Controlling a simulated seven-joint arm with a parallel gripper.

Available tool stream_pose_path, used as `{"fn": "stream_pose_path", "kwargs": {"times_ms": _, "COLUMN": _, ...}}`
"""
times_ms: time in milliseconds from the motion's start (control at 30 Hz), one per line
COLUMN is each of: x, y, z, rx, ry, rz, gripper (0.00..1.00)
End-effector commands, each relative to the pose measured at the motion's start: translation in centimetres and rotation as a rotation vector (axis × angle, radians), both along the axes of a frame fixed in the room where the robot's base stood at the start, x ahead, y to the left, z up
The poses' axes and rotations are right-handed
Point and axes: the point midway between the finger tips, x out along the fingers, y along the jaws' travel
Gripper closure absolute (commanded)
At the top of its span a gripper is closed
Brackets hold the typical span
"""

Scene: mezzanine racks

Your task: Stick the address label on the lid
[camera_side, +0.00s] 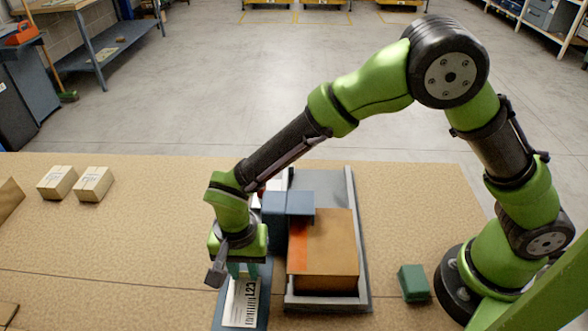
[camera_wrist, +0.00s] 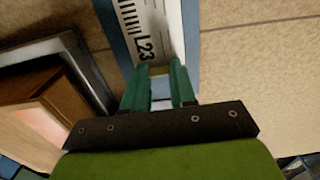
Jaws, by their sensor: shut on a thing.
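The address label (camera_side: 241,303) is white with a barcode and large black print. It lies over a blue pad (camera_side: 222,313) at the front of the table. My gripper (camera_side: 243,270) points down at the label's far end and is shut on it. In the wrist view, the green fingertips (camera_wrist: 159,73) close at the label's edge, and the label (camera_wrist: 150,28) stretches away beyond them. Whether the label is lifted off the pad is unclear. The brown carton (camera_side: 327,262), with an orange band on its left side, sits to the right of my gripper; its lid is bare where visible.
A grey railed frame (camera_side: 350,195) surrounds the carton. A blue block-shaped fixture (camera_side: 287,208) stands at the carton's back left, close to my arm. A green block (camera_side: 413,283) is at right. Two small boxes (camera_side: 93,184) sit far left. The table between is clear.

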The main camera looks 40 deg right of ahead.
Motion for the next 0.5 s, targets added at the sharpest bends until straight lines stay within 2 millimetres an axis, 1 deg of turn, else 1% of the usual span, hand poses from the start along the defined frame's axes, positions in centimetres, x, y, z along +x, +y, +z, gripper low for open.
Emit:
{"fn": "stream_pose_path", "kwargs": {"times_ms": 67, "x": 0.1, "y": 0.0, "z": 0.5, "rx": 0.001, "ry": -0.003, "rz": 0.0, "gripper": 0.89}}
{"fn": "stream_pose_path", "kwargs": {"times_ms": 167, "x": 0.1, "y": 0.1, "z": 1.9, "rx": 0.004, "ry": -0.005, "rz": 0.0, "gripper": 0.89}}
{"fn": "stream_pose_path", "kwargs": {"times_ms": 400, "x": 0.1, "y": 0.1, "z": 6.9, "rx": 0.004, "ry": -0.004, "rz": 0.001, "gripper": 0.89}}
{"fn": "stream_pose_path", "kwargs": {"times_ms": 500, "x": 0.0, "y": 0.1, "z": 8.4, "rx": 0.003, "ry": -0.004, "rz": 0.001, "gripper": 0.89}}
